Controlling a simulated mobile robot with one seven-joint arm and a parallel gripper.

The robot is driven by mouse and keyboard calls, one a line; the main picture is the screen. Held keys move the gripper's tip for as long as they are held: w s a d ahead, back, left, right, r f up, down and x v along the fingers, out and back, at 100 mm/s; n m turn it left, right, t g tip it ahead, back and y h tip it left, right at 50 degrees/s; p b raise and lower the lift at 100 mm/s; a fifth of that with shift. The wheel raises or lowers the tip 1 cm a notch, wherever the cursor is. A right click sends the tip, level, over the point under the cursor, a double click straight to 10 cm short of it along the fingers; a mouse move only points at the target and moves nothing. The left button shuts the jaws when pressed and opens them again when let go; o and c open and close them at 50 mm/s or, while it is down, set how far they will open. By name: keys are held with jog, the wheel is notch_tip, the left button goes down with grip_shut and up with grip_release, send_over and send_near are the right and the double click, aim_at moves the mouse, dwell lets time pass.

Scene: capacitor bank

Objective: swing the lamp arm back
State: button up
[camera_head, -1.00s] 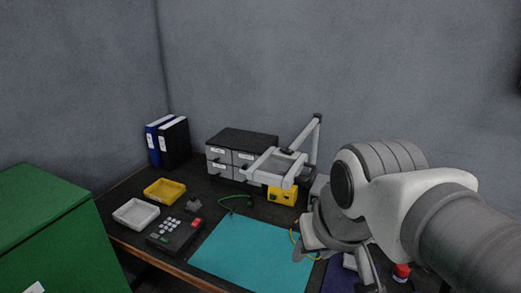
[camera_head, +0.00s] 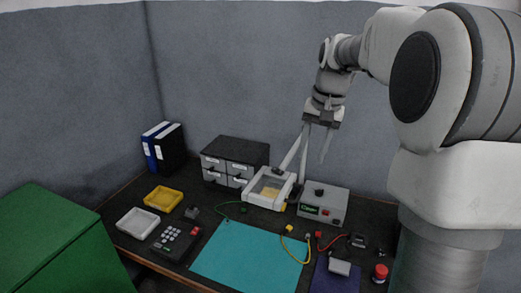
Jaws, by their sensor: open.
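The lamp arm (camera_head: 291,157) is a thin pale grey bar that slopes down to a square, pale lamp head (camera_head: 257,200) with a see-through middle. The head hangs low over the table, in front of the drawer unit's right end. My gripper (camera_head: 314,156) points down from above, just right of the sloping bar, with its jaws open. Its left side overlaps the top of the lamp arm in the picture. I cannot tell whether they touch. Part of the lamp's post and upper joint is hard to tell from my fingers.
A grey instrument box (camera_head: 323,204) stands right of the lamp head, close under my gripper. A dark drawer unit (camera_head: 234,154) and binders (camera_head: 163,147) stand behind left. A teal mat (camera_head: 247,257), cables, keypad (camera_head: 177,242) and trays lie in front. A red-capped item (camera_head: 380,273) sits right.

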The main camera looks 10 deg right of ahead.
jog(key=w+d+m+y+p, duration=0.1)
jog(key=w+d+p, duration=0.1)
jog(key=w+d, duration=0.1)
send_near(300, 194)
jog(key=x, duration=0.7)
jog(key=shift+w+f, duration=0.1)
jog(key=shift+f, duration=0.25)
grip_shut()
dwell(1.2)
